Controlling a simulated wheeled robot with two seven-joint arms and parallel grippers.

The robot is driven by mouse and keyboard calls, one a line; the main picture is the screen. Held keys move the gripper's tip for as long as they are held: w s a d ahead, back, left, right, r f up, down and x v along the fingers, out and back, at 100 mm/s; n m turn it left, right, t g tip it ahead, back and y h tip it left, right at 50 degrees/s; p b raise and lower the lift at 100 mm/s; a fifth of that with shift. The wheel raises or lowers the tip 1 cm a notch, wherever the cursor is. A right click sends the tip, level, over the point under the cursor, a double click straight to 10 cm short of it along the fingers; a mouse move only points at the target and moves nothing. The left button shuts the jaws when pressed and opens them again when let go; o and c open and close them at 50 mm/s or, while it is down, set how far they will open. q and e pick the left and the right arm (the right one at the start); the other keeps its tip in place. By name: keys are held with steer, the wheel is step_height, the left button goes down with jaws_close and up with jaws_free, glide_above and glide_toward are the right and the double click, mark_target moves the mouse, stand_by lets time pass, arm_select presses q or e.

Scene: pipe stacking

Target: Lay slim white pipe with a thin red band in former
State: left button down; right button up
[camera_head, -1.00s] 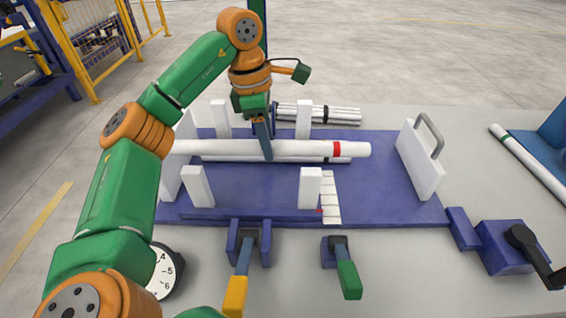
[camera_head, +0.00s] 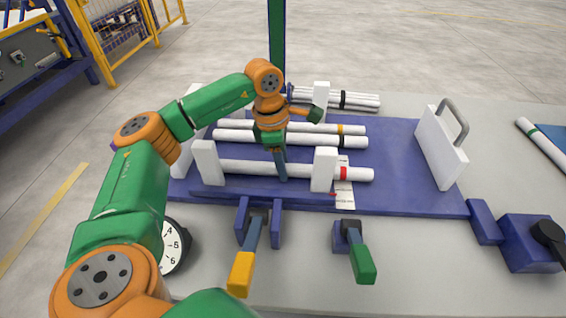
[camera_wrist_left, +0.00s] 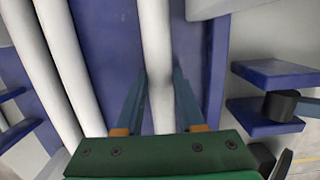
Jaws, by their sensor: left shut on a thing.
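The slim white pipe with a thin red band (camera_head: 240,166) lies level behind the two front white posts of the former, low over its blue base (camera_head: 400,190). Its red-banded end sticks out past the right front post (camera_head: 324,170). My left gripper (camera_head: 281,174) is shut on this pipe near its middle, pointing down. In the left wrist view the pipe (camera_wrist_left: 156,60) runs between the two fingers (camera_wrist_left: 160,105). I cannot tell whether the pipe touches the base. My right gripper is not in view.
Behind it in the former lie a white pipe with a black band (camera_head: 235,136) and one with an orange band (camera_head: 348,129). More pipes (camera_head: 360,101) lie behind the base. A white handled plate (camera_head: 438,150) stands at right. Two clamps with yellow (camera_head: 241,272) and green (camera_head: 362,264) handles stand in front.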

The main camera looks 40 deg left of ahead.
arm_select(q)
steer(key=c, duration=0.5)
jaws_free()
steer(key=shift+r, duration=0.1)
steer(key=r, duration=0.4)
steer(key=a+r+p, duration=0.1)
steer(key=r, duration=0.3)
steer(key=s+r, duration=0.1)
steer(key=r, duration=0.3)
steer(key=shift+a, duration=0.25)
steer(key=shift+f, duration=0.1)
